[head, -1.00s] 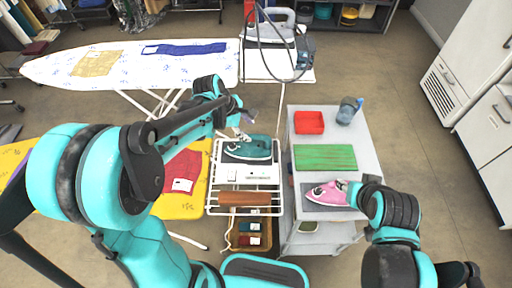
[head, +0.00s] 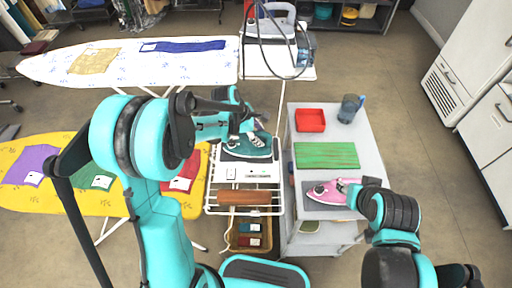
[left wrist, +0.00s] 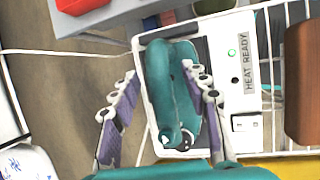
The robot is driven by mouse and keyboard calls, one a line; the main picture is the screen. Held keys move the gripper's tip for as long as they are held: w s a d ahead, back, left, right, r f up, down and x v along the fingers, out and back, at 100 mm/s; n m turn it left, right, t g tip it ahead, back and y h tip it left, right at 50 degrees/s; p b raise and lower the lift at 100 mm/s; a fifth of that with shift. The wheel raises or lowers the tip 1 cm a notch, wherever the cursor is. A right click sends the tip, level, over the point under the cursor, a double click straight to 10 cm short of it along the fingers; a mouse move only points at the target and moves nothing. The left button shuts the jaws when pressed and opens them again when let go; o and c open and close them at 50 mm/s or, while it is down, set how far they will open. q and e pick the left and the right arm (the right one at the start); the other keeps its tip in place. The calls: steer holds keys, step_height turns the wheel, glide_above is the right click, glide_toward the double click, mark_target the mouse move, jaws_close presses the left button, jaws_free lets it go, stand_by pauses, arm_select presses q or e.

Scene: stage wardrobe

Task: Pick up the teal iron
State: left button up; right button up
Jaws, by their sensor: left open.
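The teal iron (head: 252,147) sits on a wire rack (head: 210,180), on a small dark plate beside a white panel. In the left wrist view the teal iron (left wrist: 178,80) stands in the middle, between my fingers. My left gripper (head: 246,122) is over the rear part of the iron in the head view. In the left wrist view my left gripper (left wrist: 162,105) is open, one purple-padded finger on each side of the iron. The right finger overlaps the iron's edge; contact cannot be told.
A grey cart (head: 370,150) stands to the right with a red tray (head: 310,120), a green board (head: 327,156), a blue-grey jug (head: 349,108) and a pink iron (head: 332,192). A brown roller (head: 243,197) lies on the rack's near side. Ironing boards (head: 120,68) stand left.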

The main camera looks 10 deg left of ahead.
arm_select(q)
jaws_close()
steer(key=shift+r, duration=0.2)
